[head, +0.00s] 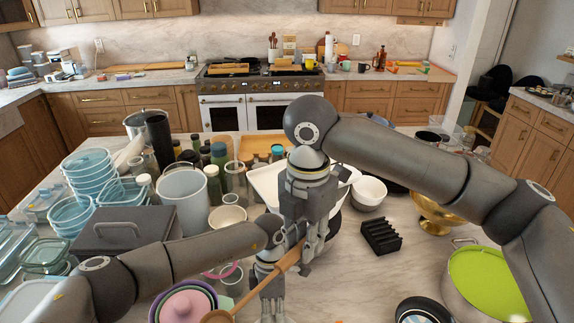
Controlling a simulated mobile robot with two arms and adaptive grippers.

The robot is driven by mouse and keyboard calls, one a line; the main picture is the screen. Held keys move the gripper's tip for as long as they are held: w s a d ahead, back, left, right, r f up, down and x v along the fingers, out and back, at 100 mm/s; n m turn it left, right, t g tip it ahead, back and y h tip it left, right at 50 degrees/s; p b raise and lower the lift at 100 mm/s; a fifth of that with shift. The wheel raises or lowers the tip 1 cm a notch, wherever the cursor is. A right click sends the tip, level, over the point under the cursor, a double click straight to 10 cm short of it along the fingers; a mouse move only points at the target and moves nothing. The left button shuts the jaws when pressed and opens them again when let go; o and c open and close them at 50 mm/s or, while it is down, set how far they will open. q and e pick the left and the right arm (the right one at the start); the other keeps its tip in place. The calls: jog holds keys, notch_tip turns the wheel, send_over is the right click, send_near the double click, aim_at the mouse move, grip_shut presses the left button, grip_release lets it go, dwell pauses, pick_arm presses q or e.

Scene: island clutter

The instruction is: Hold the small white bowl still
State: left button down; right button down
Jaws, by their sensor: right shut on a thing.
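A small white bowl (368,193) stands upright on the island, right of my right gripper and apart from it. Another small pale bowl (228,217) stands left of my grippers, in front of the jars. My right gripper (313,246) points down near the middle and is shut on the handle end of a wooden spoon (252,291). The spoon slants down to the left, in front of my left gripper (272,312). The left fingers point down low in the picture; their gap is unclear. My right arm hides part of the island behind it.
Glass containers (88,170), a dark box (120,232) and a white bin (184,197) crowd the left. A black rack (381,236), a brass bowl (434,212) and a pot with a green lid (487,280) stand right. Bare countertop (365,275) lies front right of centre.

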jog(key=s+a+f+m+t+h, duration=0.1)
jog(key=s+a+m+t+h, duration=0.15)
jog(key=s+t, duration=0.2)
jog(key=s+d+m+t+h, duration=0.1)
jog(key=s+d+m+h, duration=0.1)
jog(key=d+m+h, duration=0.2)
jog(key=d+h, duration=0.2)
jog(key=h, duration=0.2)
jog(key=shift+r, duration=0.3)
jog(key=shift+t, duration=0.25)
notch_tip(320, 180, down, 10)
dwell(1.1)
jog(key=shift+w+a, duration=0.1)
